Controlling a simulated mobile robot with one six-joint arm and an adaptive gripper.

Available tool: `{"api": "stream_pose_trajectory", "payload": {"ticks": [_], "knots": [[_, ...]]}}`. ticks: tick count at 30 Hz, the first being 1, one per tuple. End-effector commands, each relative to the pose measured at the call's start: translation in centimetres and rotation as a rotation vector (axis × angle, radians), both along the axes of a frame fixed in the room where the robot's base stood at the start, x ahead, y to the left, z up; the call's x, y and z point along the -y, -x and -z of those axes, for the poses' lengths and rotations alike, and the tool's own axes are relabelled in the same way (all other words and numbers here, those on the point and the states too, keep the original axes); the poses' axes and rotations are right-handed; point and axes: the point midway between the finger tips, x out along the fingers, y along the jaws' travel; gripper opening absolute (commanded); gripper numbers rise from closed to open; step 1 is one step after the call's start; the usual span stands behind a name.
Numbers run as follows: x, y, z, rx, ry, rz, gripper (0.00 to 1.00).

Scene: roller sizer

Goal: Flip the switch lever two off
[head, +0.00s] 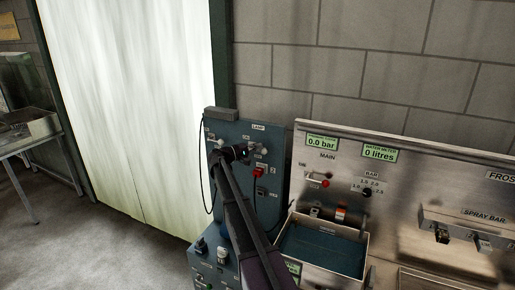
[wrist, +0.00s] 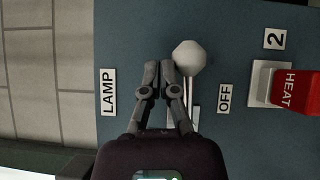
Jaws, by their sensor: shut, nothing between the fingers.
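A switch lever with a pale round knob (wrist: 187,57) stands out from the blue-grey panel in the wrist view. Its thin stem runs down the picture to a light base beside my fingers, and an OFF label (wrist: 225,98) is on its right. A label reading 2 (wrist: 274,39) is further right. In the head view the pale knob (head: 264,150) shows just right of my gripper (head: 243,151). My gripper is shut and empty, and its fingertips (wrist: 160,70) are just left of the knob in the wrist view. Whether they touch it, I cannot tell.
A red HEAT switch (wrist: 297,92) is right of the lever in the wrist view. A LAMP label (wrist: 108,92) is on the left. In the head view a metal console (head: 415,160) with a tray stands right of the blue panel (head: 222,118); a pale curtain-like sheet (head: 135,100) hangs left.

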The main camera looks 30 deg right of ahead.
Motion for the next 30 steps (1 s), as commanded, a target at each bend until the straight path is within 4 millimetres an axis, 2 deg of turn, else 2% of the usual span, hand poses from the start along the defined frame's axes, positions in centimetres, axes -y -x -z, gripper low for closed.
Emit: {"api": "stream_pose_trajectory", "payload": {"ticks": [16,30], "knots": [[-1.8,-1.2,-3.6,0.000,0.000,-0.001,0.00],[-8.4,0.3,-7.2,0.000,0.000,-0.004,0.00]]}}
